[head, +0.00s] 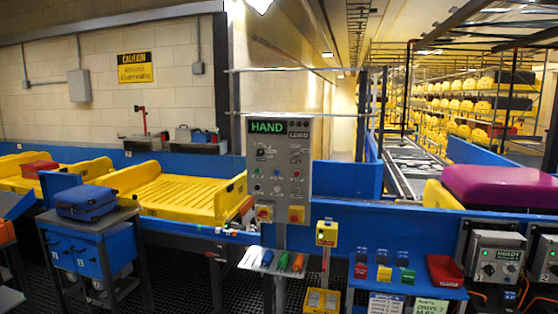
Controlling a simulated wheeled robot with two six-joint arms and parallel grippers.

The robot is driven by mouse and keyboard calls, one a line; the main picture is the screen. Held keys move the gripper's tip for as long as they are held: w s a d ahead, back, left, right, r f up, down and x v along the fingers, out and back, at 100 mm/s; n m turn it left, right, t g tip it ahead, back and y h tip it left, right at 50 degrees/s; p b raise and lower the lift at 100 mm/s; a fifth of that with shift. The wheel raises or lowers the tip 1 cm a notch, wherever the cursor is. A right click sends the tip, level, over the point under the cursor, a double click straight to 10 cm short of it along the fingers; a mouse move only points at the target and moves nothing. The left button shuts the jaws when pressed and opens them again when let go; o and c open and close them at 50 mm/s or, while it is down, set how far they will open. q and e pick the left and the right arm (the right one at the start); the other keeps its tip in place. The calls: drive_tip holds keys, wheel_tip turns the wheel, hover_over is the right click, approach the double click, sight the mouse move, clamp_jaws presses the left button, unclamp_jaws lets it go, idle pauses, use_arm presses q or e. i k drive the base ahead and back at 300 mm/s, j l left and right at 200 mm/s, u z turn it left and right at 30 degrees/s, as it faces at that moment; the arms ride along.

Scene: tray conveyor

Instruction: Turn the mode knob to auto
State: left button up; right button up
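A grey control panel (307,203) stands on a post near the middle of the head view. A lit green display (268,127) at its top left reads HAND. A small dark knob (260,153) sits just below the display; I take it for the mode knob, but its pointer and labels are too small to read. Neither of my grippers is in view.
Yellow trays (180,190) lie on the conveyor at left. A blue suitcase (85,201) rests on a blue cabinet (75,255). A yellow box on a post (327,233) stands right of the panel. Coloured handles (283,261) lie on a shelf below. A purple suitcase (500,186) is at right.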

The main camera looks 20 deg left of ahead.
sight(295, 155)
drive_tip(key=i, duration=1.8)
drive_tip(key=j+u, duration=0.05)
drive_tip(key=j, duration=0.05)
